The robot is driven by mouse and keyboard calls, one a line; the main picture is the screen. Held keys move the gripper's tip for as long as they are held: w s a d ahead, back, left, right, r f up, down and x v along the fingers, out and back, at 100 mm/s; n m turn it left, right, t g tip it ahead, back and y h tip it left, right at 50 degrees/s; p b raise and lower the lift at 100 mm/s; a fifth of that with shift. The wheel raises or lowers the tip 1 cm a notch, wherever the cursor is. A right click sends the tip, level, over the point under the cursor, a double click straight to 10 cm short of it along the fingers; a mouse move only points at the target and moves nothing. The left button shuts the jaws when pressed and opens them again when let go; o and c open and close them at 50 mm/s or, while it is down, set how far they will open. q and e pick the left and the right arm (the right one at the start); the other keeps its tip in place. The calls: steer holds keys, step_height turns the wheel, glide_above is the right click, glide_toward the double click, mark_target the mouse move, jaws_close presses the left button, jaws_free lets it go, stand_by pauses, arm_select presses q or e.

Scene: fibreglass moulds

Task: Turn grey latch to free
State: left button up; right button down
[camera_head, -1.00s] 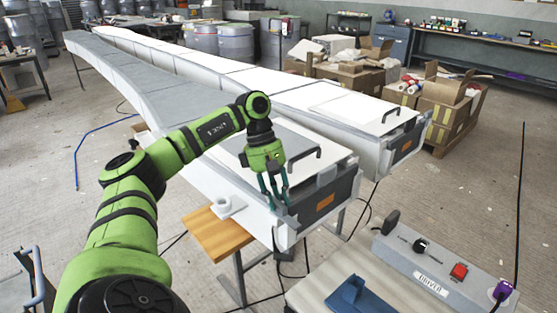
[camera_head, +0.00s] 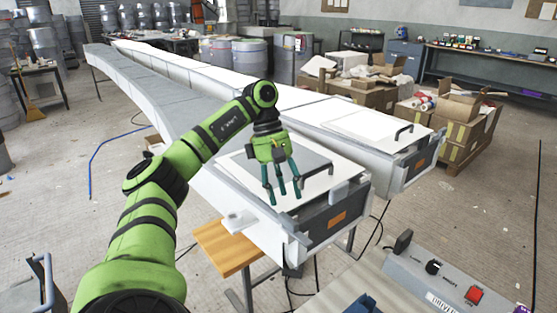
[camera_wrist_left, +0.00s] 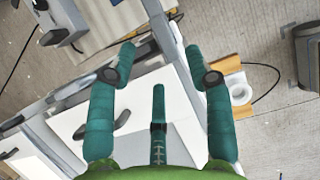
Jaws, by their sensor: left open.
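The near white mould (camera_head: 275,233) has a dark end panel with an orange label (camera_head: 337,219). A grey block (camera_head: 340,190) sits at the right of its end rim and looks like a latch; its turn position is unclear. My left gripper (camera_head: 284,196) has green fingers spread apart and empty, pointing down over the mould's front end, left of that block. In the left wrist view the open fingers (camera_wrist_left: 158,62) straddle the mould's grey rim (camera_wrist_left: 172,45), and nothing is held. The fingers partly hide the rim. My right gripper is not in view.
A black handle (camera_head: 316,175) stands on the lid close right of the fingers. A wooden table (camera_head: 222,247) with a white fitting (camera_head: 240,220) is below left. A grey control box (camera_head: 440,275) stands at front right. A second mould (camera_head: 395,165) lies to the right.

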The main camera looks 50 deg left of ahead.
arm_select(q)
steer(key=v, duration=0.6)
stand_by(0.3)
steer(key=shift+r, duration=0.1)
stand_by(0.6)
